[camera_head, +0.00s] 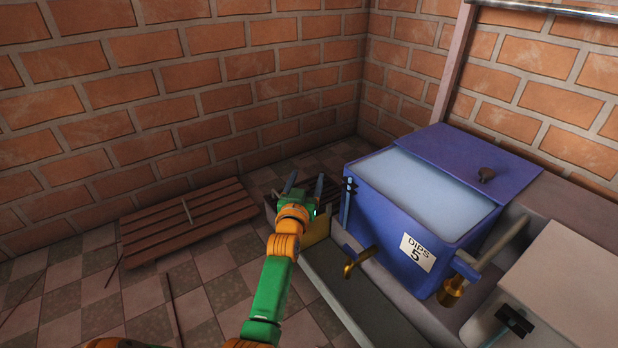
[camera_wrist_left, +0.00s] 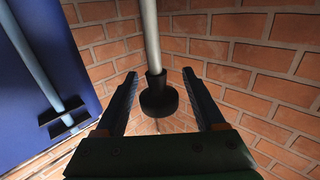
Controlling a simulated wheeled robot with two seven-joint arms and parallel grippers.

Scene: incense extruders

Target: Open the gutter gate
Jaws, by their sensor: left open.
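My left gripper (camera_head: 305,184) is open near the far end of a grey gutter (camera_head: 345,290), left of the blue vat marked "DIPS 5" (camera_head: 405,215). In the left wrist view, the open fingers (camera_wrist_left: 160,76) stand on either side of a grey rod (camera_wrist_left: 150,35) with a black knob-like end (camera_wrist_left: 159,98). I see gaps between the fingers and the knob; its depth between them is hard to tell. A tan plate (camera_head: 317,231) at the gutter's far end may be the gate, partly hidden by my gripper. My right gripper is not in view.
A brass spout (camera_head: 358,261) sticks out from the vat over the gutter. A brass weight or tap (camera_head: 451,291) hangs at its right corner. A slatted wooden pallet (camera_head: 185,221) lies on the tiled floor at left. Brick walls close off the back.

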